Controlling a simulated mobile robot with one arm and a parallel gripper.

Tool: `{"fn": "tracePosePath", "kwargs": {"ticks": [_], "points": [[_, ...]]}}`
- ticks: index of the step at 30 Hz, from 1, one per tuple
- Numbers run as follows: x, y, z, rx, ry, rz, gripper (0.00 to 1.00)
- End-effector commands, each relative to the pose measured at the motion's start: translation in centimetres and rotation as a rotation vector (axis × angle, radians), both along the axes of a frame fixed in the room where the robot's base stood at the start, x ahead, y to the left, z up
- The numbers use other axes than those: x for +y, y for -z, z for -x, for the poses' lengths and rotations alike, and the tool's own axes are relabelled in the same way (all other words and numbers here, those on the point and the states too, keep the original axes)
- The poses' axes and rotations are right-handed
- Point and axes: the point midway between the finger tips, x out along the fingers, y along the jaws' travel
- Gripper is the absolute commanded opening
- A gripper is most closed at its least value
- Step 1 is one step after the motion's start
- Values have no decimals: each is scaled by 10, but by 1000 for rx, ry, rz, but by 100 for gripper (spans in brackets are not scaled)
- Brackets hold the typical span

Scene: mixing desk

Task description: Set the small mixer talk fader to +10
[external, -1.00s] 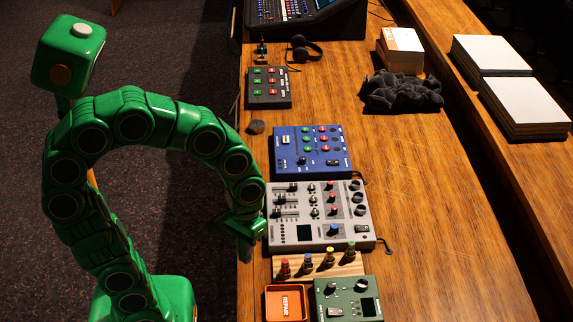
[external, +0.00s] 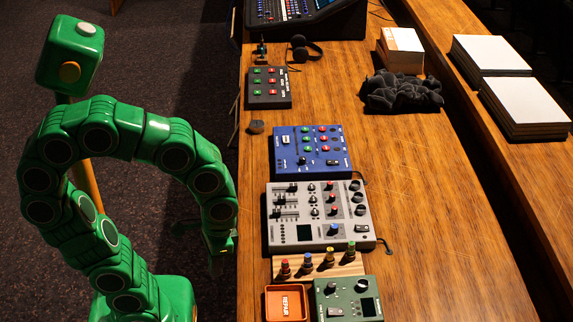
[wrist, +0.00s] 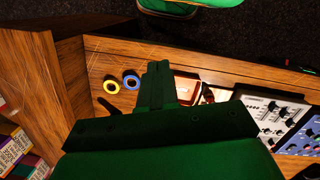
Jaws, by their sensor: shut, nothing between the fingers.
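The small grey mixer (external: 345,215) lies on the wooden desk, with its faders (external: 285,203) at its left side and knobs to the right. The exact fader settings and labels are too small to read. My gripper (external: 217,265) hangs off the desk's left edge, to the left of and apart from the mixer. In the wrist view my gripper (wrist: 158,75) is shut and empty, and the grey mixer (wrist: 272,115) is at the right.
A blue mixer (external: 330,165) sits beyond the grey one. Several coloured-top jacks stand on a wooden block (external: 345,268) nearer, with an orange tray (external: 272,303) and a green pedal (external: 350,305). Open desk (external: 450,230) lies to the right.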

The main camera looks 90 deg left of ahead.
Motion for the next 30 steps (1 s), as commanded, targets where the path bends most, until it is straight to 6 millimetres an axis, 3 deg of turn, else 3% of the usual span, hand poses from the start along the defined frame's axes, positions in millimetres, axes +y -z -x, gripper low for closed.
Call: {"fn": "tracePosePath", "kwargs": {"ticks": [8, 14, 23, 30], "points": [[38, 6, -51, -16, -438, 31, 0], [76, 12, -84, -32, -755, 56, 0], [151, 25, -118, -37, -1234, 101, 0], [224, 38, -130, -38, -1621, 144, 0]]}}
